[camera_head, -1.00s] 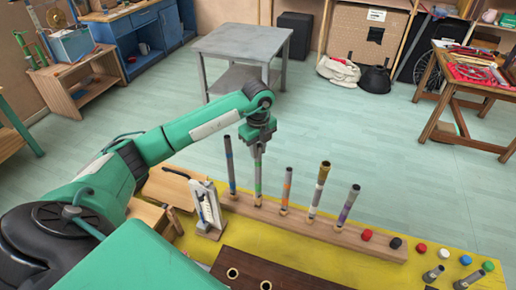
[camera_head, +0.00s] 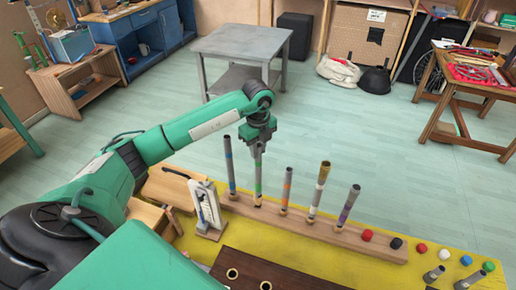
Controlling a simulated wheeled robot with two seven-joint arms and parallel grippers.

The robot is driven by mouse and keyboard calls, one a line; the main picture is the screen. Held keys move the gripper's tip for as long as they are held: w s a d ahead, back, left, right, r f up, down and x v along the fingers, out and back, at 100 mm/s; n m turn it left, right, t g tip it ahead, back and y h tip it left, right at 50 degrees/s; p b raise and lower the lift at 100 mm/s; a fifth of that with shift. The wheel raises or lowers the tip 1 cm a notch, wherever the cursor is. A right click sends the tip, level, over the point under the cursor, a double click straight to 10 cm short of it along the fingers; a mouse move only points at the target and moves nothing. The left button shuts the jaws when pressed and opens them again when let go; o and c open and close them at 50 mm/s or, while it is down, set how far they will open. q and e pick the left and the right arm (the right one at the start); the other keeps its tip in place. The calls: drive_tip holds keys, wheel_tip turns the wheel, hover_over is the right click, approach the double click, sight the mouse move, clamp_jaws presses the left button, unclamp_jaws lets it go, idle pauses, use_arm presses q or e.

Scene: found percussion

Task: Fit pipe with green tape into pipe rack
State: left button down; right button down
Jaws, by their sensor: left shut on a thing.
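The pipe with green tape (camera_head: 258,182) stands upright at the wooden pipe rack (camera_head: 335,238), second from the left in the row. Its lower end meets the rack top; I cannot tell how deep it sits. My left gripper (camera_head: 257,150) points down and is shut on the upper end of this pipe. Other pipes stand upright in the rack: one with blue tape (camera_head: 230,165) to the left, and ones with orange tape (camera_head: 286,188), brown and white bands (camera_head: 319,188) and purple tape (camera_head: 347,206) to the right. My right gripper is not in view.
The rack stands on a yellow table top (camera_head: 300,262). A small white stand (camera_head: 208,210) is left of the rack. A dark board with holes (camera_head: 250,272) lies in front. Coloured balls (camera_head: 367,235) and short pipes (camera_head: 434,273) are at the right.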

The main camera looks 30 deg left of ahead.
use_arm(q)
drive_tip(key=shift+f+b, duration=1.25)
drive_tip(key=shift+f, duration=0.5)
drive_tip(key=c, duration=1.2)
unclamp_jaws()
drive_tip(key=shift+o, duration=0.2)
wheel_tip(320, 180, up, 12)
drive_tip(key=b, duration=0.3)
drive_tip(key=shift+r, duration=0.15)
drive_tip(key=shift+r+b, duration=0.3)
drive_tip(key=shift+r, duration=0.45)
